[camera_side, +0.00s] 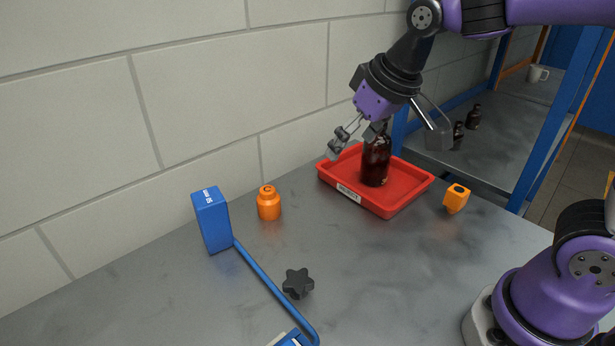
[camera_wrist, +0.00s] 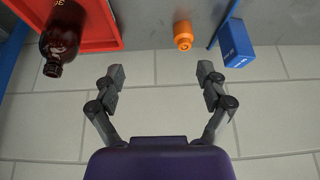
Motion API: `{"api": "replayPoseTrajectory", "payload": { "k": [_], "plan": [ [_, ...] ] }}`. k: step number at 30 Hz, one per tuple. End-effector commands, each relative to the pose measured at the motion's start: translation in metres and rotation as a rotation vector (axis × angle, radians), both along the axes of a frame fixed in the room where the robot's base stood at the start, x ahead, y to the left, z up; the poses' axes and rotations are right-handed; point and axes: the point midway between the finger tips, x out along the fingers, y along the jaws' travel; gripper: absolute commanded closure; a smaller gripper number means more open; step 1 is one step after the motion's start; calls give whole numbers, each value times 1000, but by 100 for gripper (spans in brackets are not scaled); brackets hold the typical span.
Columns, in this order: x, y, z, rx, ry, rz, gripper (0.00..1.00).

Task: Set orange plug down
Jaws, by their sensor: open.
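An orange, stepped, plug-like piece (camera_side: 268,203) stands upright on the grey table, left of the red tray. It also shows in the wrist view (camera_wrist: 183,35), ahead of my fingers and apart from them. A small orange block with a dark round spot (camera_side: 456,198) lies right of the tray. A dark amber bottle (camera_side: 376,163) stands upright in the red tray (camera_side: 398,209); its neck shows at the left of the wrist view (camera_wrist: 54,68). My gripper (camera_side: 354,140) is open and empty, above the tray's back side near the bottle's top. In the wrist view its fingers (camera_wrist: 160,73) are spread with nothing between them.
A blue box (camera_side: 212,220) with a long blue bar stands left of the plug-like piece. A black star knob (camera_side: 298,283) lies in front. A block wall (camera_side: 200,90) bounds the back. A blue-framed shelf with small bottles is behind right.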

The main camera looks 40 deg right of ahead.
Motion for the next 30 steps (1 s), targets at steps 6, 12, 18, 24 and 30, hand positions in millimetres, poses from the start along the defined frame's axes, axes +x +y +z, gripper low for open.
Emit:
{"api": "replayPoseTrajectory", "payload": {
  "k": [6, 12, 18, 24, 30],
  "plan": [
    [-76, -21, -2, -5, -42, -2, 14],
    [-100, -25, -11, -9, -50, 1, 14],
    [-101, -25, -12, -10, -48, 2, 14],
    [-101, -26, -11, -9, -47, -6, 0],
    [-87, -66, 4, 67, 61, -349, 0]
  ]
}}
